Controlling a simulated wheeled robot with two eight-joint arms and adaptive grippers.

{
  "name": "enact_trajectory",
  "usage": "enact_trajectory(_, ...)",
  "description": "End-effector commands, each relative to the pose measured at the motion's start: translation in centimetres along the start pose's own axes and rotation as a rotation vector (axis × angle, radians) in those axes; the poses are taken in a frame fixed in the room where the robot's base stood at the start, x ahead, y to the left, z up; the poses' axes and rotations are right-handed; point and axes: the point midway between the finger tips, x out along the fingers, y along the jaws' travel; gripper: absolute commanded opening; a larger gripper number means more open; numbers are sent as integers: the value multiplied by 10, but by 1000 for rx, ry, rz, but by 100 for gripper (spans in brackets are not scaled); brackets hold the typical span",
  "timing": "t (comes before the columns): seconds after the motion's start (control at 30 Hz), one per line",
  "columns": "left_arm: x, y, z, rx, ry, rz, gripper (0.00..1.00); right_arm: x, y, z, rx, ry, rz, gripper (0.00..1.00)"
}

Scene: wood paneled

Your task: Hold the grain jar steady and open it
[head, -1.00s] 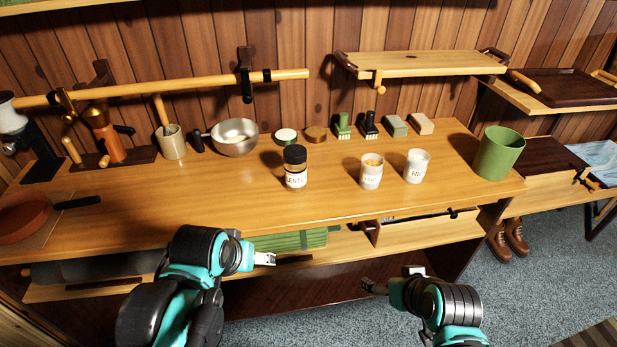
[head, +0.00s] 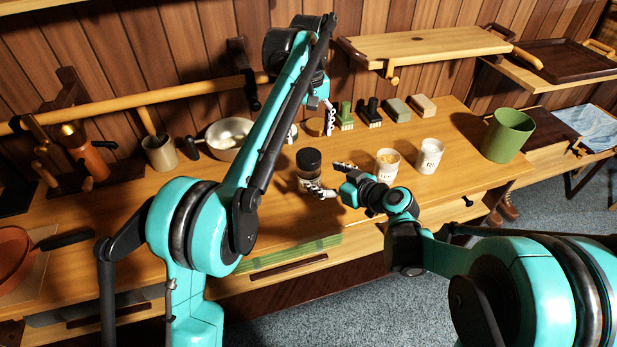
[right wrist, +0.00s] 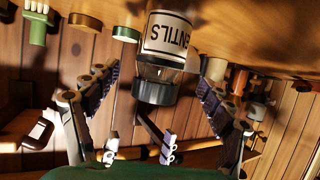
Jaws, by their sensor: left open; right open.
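The grain jar (head: 308,170), clear with a dark lid, stands upright on the wooden counter. In the right wrist view the jar (right wrist: 168,45) appears upside down, its label reading LENTILS and its black lid (right wrist: 155,91) still on. My right gripper (head: 330,178) is open at the jar's front right side. Its fingers show left and right of the jar in the wrist view, with no clear contact. My left gripper (head: 328,116) is open and empty, raised above and behind the jar. Its fingers are small and partly unclear.
Two white labelled cups, one with yellow grain (head: 387,164) and one marked RICE (head: 430,156), stand close right of the jar. A green bin (head: 507,136) is farther right. Brushes (head: 369,112) and blocks line the back.

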Motion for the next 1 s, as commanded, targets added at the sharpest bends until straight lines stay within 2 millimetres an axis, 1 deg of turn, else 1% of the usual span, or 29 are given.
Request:
enact_trajectory(0.3,0,0,0,1,0,0,77,48,-1,0,0,-1,-3,82)
enact_trajectory(0.4,0,0,0,1,1,0,77,60,0,0,-1,-1,-1,82)
enact_trajectory(0.6,0,0,0,1,1,1,77,72,-1,0,1,-1,-1,82)
enact_trajectory(0.83,0,0,0,1,1,1,77,73,-1,0,1,-1,0,82)
enact_trajectory(0.87,0,0,0,1,1,1,77,73,-1,0,1,-1,0,76)
enact_trajectory(0.9,0,0,0,1,1,1,77,73,-1,0,1,-1,0,66)
enact_trajectory(0.97,0,0,0,1,1,1,77,73,-1,0,1,-1,0,50)
enact_trajectory(1.0,0,0,0,1,1,1,77,72,-1,0,1,-2,0,39)
